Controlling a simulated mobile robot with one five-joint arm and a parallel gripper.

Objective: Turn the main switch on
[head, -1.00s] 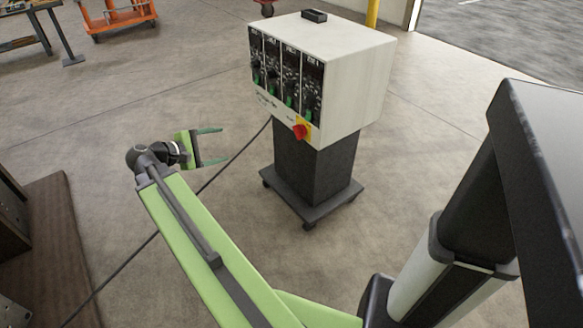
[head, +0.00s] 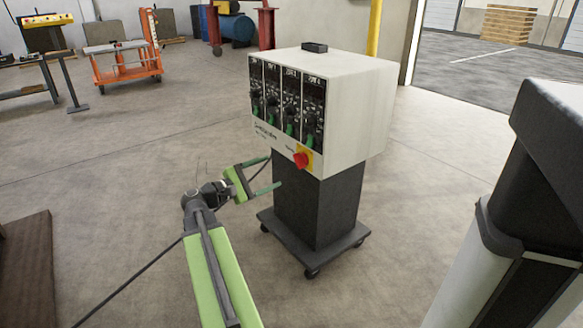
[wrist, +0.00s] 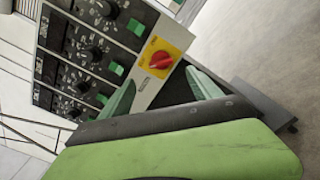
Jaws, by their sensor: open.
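The main switch (head: 302,160) is a red rotary knob on a yellow plate at the lower right of the control box's front face. It also shows in the wrist view (wrist: 160,60), beyond my fingertips. The control box (head: 352,110) is off-white with several black control modules on its front, on a dark pedestal. My gripper (head: 272,174) is open and empty, to the left of and slightly below the switch, with its fingers pointing toward the box. In the wrist view my green fingers (wrist: 163,90) are spread apart, with the switch showing between them. I cannot tell the exact gap to the switch.
The pedestal (head: 315,210) stands on a wheeled base (head: 320,258). An orange cart (head: 125,65) stands far back. The floor around the pedestal is open.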

